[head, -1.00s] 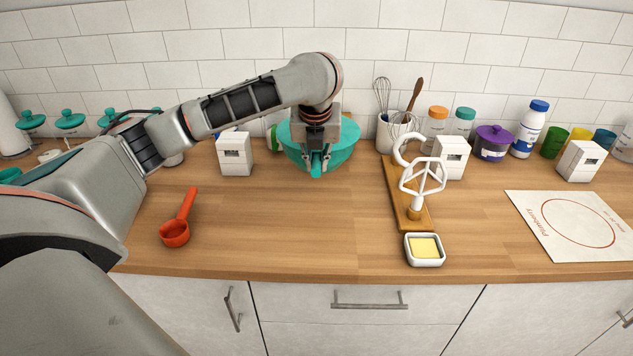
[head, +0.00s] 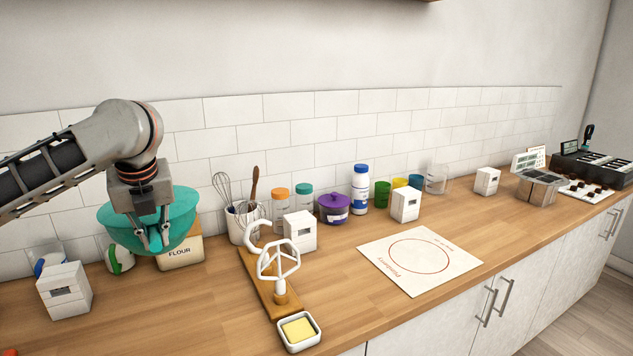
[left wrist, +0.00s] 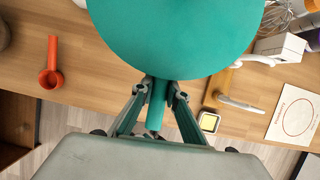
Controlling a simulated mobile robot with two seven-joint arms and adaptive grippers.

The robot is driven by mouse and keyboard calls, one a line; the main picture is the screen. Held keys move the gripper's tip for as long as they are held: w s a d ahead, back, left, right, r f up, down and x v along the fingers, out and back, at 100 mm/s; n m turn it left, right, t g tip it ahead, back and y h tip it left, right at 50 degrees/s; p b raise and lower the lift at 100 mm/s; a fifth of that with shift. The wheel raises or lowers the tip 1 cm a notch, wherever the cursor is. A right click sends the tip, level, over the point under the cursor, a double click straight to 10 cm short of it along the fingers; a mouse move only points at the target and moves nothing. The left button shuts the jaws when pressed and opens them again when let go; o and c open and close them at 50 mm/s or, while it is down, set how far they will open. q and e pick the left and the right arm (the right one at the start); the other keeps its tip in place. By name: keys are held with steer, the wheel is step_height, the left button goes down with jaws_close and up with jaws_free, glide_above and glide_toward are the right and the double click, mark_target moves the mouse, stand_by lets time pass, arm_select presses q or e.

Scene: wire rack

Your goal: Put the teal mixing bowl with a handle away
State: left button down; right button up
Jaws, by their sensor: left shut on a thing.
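The teal mixing bowl (head: 180,222) is held up in the air at the left of the head view, in front of the flour container (head: 182,252). My left gripper (head: 158,240) is shut on its handle. In the left wrist view the bowl (left wrist: 175,35) fills the top middle, and its handle (left wrist: 157,105) lies between the two fingers of my left gripper (left wrist: 162,93). The bowl hides part of the flour container and the wall behind. My right gripper is in neither view.
A whisk crock (head: 243,224), jars, a purple pot (head: 334,208) and a white bottle (head: 359,188) line the wall. A beater on a wooden board (head: 268,284) and a butter dish (head: 299,332) stand nearer. A paper mat (head: 420,258) lies right. A metal container (head: 538,188) stands farther right.

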arm_select(q)
steer(key=s+d+f+n+g+h, duration=0.1)
steer(key=s+d+f+n+g, duration=0.3)
steer(key=n, duration=1)
steer(key=s+d+f+n+g+h, duration=0.1)
steer(key=s+d+f+n+g, duration=0.3)
steer(key=s+d+f+n, duration=0.4)
step_height(320, 180, down, 5)
steer(key=s+n, duration=0.1)
steer(key=n, duration=0.6)
steer(key=shift+d+r+h, duration=0.2)
steer(key=shift+h, duration=0.1)
